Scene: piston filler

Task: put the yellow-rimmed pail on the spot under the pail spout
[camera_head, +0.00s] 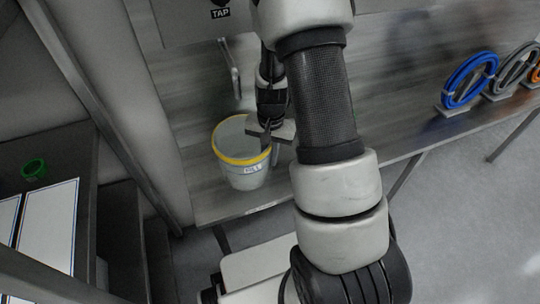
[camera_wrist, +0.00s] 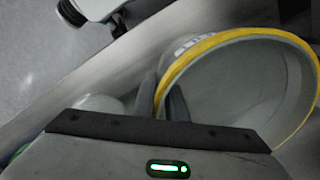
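The pail (camera_head: 240,168) is pale grey with a yellow rim and a small white label, upright at the left end of the grey counter in the head view. I cannot tell whether its base touches the counter. My gripper (camera_head: 267,146) is at the pail's right side. In the wrist view my gripper's fingers (camera_wrist: 163,100) are close together on either side of the pail's yellow rim (camera_wrist: 205,45), one inside and one outside, gripping the wall. No marked spot shows, and I cannot identify the pail spout.
A metal lever or pipe (camera_head: 231,70) hangs behind the pail, below a "TAP" sign (camera_head: 220,14). Blue (camera_head: 469,80), grey and orange rings stand at the counter's right. A green ring (camera_head: 34,169) lies on a dark surface at left. A post (camera_head: 95,100) stands left of the counter.

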